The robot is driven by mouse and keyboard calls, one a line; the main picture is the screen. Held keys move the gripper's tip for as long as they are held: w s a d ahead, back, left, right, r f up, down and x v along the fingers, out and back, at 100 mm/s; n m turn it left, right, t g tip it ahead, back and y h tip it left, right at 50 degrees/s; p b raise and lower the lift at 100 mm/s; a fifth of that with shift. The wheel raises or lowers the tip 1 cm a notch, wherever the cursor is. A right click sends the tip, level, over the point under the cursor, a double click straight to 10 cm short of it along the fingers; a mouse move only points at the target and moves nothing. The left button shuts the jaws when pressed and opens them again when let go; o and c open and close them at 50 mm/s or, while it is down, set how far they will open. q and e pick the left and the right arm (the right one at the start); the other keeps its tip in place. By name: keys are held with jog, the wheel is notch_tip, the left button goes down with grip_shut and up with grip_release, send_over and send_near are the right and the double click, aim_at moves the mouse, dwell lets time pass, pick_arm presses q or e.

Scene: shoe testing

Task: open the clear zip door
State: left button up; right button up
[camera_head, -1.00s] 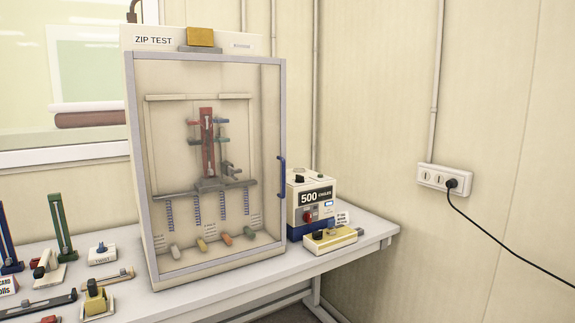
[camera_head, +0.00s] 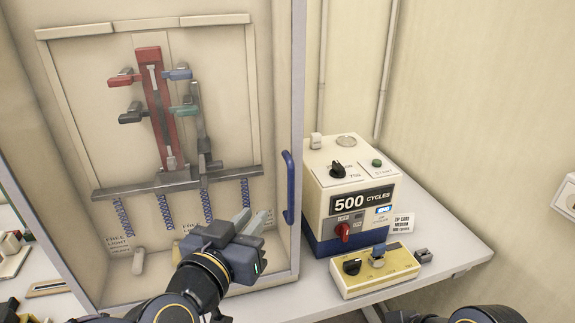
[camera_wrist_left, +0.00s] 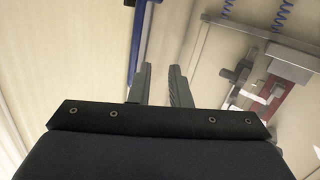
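The clear zip door (camera_head: 295,120) stands shut on the tester cabinet, its grey frame upright, with a blue bar handle (camera_head: 289,188) on its right edge. My left gripper (camera_head: 255,217) is in front of the door's lower right part, left of the handle and apart from it in the picture. Its two grey fingers are parted with nothing between them. In the left wrist view the open fingers (camera_wrist_left: 158,75) show, with the blue handle (camera_wrist_left: 137,42) beyond the left finger. My right arm shows only at the bottom right edge; its fingers cannot be made out.
Right of the cabinet stands a control box (camera_head: 347,190) reading 500 cycles, with a yellow switch box (camera_head: 375,272) before it. Inside the cabinet is a red zip fixture (camera_head: 158,110). Bare table (camera_head: 440,235) lies at the right.

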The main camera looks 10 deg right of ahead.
aim_at(290, 185)
pick_arm(q)
jog(key=shift+m+t, duration=0.3)
jog(key=shift+t, duration=0.4)
jog(key=d, duration=0.1)
jog(key=d+r, duration=0.1)
jog(key=d, duration=0.1)
jog(key=d+r, duration=0.1)
jog(key=d, duration=0.1)
jog(key=shift+r+p, duration=0.25)
jog(key=shift+p, duration=0.05)
jog(key=x, duration=0.6)
jog(key=shift+w+d+p, duration=0.1)
jog(key=shift+w+p, duration=0.2)
jog(key=shift+p, duration=0.1)
pick_arm(e)
notch_tip(290, 185, up, 2)
jog(key=shift+r, duration=0.1)
pick_arm(q)
grip_shut()
